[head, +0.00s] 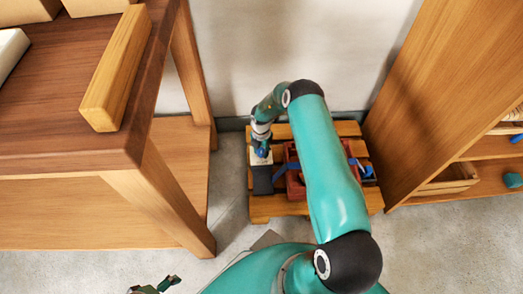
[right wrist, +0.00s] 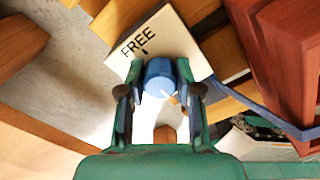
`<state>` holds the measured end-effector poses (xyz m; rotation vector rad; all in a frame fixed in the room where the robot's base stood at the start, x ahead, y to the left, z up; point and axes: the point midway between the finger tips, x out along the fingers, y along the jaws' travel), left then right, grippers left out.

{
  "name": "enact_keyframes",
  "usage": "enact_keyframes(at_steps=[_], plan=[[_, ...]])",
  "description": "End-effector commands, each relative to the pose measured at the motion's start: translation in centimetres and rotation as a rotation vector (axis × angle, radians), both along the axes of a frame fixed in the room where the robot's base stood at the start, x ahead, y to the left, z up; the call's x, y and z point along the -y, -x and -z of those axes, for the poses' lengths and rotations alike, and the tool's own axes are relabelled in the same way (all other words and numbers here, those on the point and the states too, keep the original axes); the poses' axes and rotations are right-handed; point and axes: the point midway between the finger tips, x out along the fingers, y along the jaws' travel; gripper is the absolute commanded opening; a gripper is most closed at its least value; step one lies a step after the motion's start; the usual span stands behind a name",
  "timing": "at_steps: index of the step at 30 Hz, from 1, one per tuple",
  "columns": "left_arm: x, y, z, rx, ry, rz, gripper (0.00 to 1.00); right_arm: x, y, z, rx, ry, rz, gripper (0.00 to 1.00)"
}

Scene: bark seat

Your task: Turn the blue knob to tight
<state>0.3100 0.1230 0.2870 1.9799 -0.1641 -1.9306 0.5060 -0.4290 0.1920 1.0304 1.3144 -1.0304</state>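The blue knob (right wrist: 160,78) shows in the right wrist view, on a white panel (right wrist: 128,62) printed with "FREE" and a short black mark. A small pale pointer is at the knob's lower right edge. My right gripper (right wrist: 160,92) has one finger on each side of the knob, with narrow gaps apparent, so it looks open around it. In the head view my right gripper (head: 262,140) is at the white panel (head: 258,159) on the left of a low wooden pallet. My left gripper (head: 155,286) is at the bottom edge, partly cut off, and its opening is unclear.
A red crate (head: 293,178) with blue items stands on the pallet (head: 262,209), right of the panel. A wooden table (head: 60,110) with a wood block (head: 115,75) is at left. A wooden shelf (head: 440,100) stands at right. Bare floor lies in front.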

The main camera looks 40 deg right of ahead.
Motion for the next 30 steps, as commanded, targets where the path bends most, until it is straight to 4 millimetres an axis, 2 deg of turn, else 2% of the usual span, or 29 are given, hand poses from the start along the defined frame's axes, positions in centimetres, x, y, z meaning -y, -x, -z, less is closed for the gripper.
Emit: enact_keyframes(at_steps=[1, 4, 13, 17, 20, 30], plan=[[0.0, 0.0, 0.0, 0.0, 0.0, 0.0, 0.86, -0.1, 0.0, 0.0, 0.0, -0.001, -0.002, 0.43], [0.0, 0.0, 0.0, 0.0, 0.0, 0.0, 0.86, -0.1, 0.0, 0.0, 0.0, -0.001, -0.002, 0.59], [0.0, 0.0, 0.0, 0.0, 0.0, 0.0, 0.86, 0.0, 0.0, -0.1, 0.0, 0.0, -0.002, 0.59], [0.0, 0.0, -0.1, 0.0, 0.0, 0.0, 0.86, 0.0, 0.0, -0.8, 0.0, 0.001, -0.002, 0.59], [0.0, 0.0, -0.1, 0.0, 0.0, 0.0, 0.86, 0.0, -0.1, -2.1, 0.001, 0.002, -0.002, 0.59], [0.0, 0.0, 0.0, 0.0, 0.0, 0.0, 0.86, 0.0, -0.1, -8.8, 0.003, 0.001, -0.003, 0.59]])
